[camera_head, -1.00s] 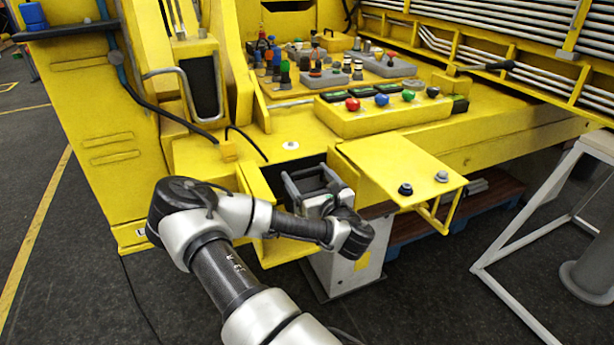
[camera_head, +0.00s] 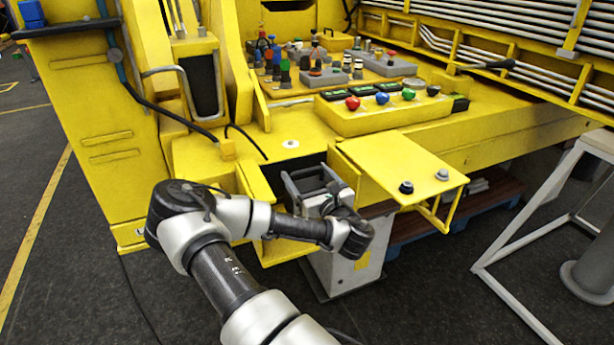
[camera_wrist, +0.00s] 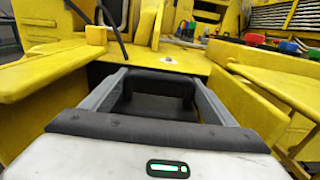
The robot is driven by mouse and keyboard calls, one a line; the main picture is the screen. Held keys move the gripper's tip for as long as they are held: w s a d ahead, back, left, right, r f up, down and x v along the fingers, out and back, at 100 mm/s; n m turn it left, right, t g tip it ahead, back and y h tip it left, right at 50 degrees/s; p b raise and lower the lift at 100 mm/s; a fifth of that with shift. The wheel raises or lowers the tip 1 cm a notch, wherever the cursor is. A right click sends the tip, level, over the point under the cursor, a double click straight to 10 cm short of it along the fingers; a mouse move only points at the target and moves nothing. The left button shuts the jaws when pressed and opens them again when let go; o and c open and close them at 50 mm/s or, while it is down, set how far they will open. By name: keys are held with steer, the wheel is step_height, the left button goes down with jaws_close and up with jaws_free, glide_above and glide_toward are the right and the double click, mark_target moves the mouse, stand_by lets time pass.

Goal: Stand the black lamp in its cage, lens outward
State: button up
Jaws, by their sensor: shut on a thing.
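My gripper (camera_head: 305,169) reaches toward the yellow machine, at a dark gap between two yellow walls. In the wrist view its two grey fingers (camera_wrist: 158,76) stand wide apart on either side of a dark block, which I take to be the black lamp (camera_wrist: 160,88). The gripper is shut on it. In the head view the lamp is mostly hidden between the fingers. Its lens does not show. The yellow walls around the gap, left (camera_head: 256,184) and right, look like the cage. I cannot tell whether the lamp touches it.
A yellow shelf (camera_head: 400,165) with two bolt heads juts out right of my gripper. Behind it is a yellow box with coloured buttons (camera_head: 385,112). A tray of small parts (camera_head: 310,80) lies farther back. A white metal frame (camera_head: 540,220) stands at the right.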

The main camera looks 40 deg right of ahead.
steer(key=shift+f+b, duration=0.7)
stand_by(0.8)
